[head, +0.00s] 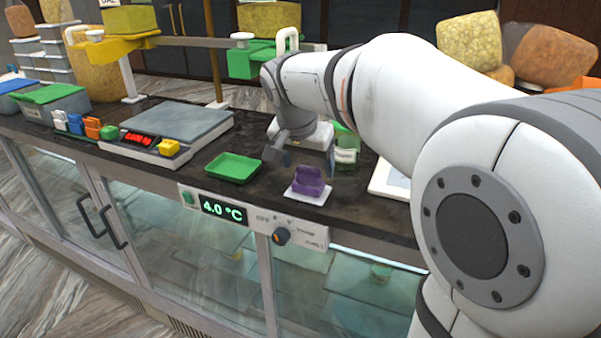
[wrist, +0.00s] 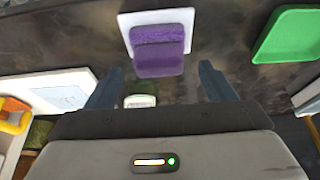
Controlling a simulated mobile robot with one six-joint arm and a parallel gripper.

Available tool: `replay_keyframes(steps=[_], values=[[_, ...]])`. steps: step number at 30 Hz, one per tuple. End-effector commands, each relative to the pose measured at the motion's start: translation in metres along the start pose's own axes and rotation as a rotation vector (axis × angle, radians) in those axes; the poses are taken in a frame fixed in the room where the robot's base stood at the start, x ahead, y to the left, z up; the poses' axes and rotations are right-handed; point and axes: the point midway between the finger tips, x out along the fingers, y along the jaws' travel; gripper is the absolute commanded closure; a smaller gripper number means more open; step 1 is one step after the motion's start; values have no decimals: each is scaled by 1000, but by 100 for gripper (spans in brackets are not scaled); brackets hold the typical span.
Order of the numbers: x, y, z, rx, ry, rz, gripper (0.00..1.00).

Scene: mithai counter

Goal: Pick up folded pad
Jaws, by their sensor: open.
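The folded pad is purple (head: 308,180) and rests on a small white square mat (head: 308,196) on the dark counter, near its front edge. In the wrist view the folded pad (wrist: 159,50) lies ahead of my gripper, roughly centred between the fingers, with the white mat (wrist: 130,20) showing around it. My gripper (wrist: 160,85) is open and empty, its two dark fingers spread apart. In the head view my gripper (head: 305,155) hangs just behind the pad, apart from it.
A green tray (head: 233,167) sits left of the pad, beside the weighing scale (head: 180,122). A jar with a green lid (head: 346,150) and a white panel (head: 390,182) stand to the right. The counter's front edge is close to the pad. Coloured blocks (head: 85,124) lie farther left.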

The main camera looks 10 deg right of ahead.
Motion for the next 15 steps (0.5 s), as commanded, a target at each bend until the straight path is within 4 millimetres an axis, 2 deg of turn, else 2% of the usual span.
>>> replay_keyframes(steps=[6, 13, 15], values=[[23, 0, 0, -1, 1, 1, 24], [25, 0, 1, 0, 2, 0, 24], [25, 1, 0, 0, 2, 0, 29]])
